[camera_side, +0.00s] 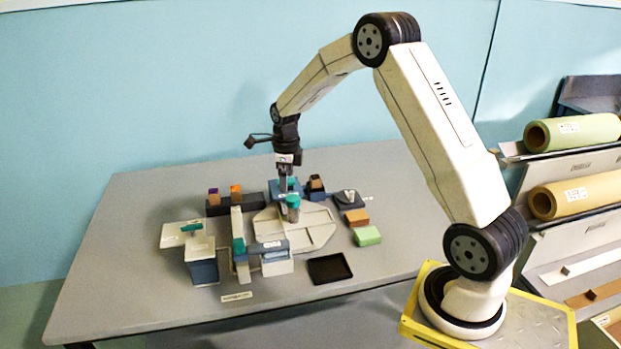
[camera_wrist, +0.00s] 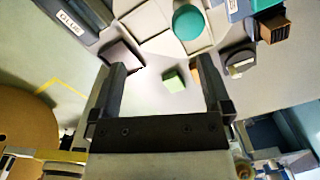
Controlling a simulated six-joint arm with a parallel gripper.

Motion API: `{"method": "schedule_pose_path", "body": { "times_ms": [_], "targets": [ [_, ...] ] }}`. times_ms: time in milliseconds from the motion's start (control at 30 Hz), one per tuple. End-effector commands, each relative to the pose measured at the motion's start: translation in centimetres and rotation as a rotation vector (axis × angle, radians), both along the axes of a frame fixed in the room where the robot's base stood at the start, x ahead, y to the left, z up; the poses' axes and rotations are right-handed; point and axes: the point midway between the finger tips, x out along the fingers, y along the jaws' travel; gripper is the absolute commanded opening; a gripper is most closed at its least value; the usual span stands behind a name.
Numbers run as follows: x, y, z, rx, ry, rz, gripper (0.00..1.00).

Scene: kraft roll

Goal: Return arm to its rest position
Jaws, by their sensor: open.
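My gripper (camera_side: 286,184) points down over the back part of the pale board on the grey table (camera_side: 120,290). In the side view its fingers are small and overlap a teal-topped cylinder (camera_side: 293,202); I cannot tell whether they touch it. In the wrist view my gripper (camera_wrist: 163,65) has its two dark fingers wide apart with nothing held between them. A green block (camera_wrist: 174,82) shows beyond the gap, on the table below. A teal round top (camera_wrist: 188,22) shows above and ahead of the fingers.
The pale board (camera_side: 318,236) lies mid-table. A black tray (camera_side: 329,268), a green block (camera_side: 367,236) and a brown block (camera_side: 356,217) lie towards my base. A glue machine (camera_side: 268,250) stands left. Paper rolls (camera_side: 572,132) rest on a right-hand rack. The table's left front is clear.

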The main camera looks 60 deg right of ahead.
Motion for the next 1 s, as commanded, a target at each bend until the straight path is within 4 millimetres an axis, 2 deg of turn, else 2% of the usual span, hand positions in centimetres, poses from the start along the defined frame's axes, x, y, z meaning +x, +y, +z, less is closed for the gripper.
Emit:
{"method": "schedule_pose_path", "body": {
  "times_ms": [100,567,1000],
  "targets": [
    [-0.7,1.9,0.6,-0.011,-0.011,0.195,0.99],
    [-4.6,8.5,2.0,-0.074,-0.045,0.962,0.99],
    [-9.7,13.9,2.6,-0.165,-0.063,1.694,0.99]
  ]
}}
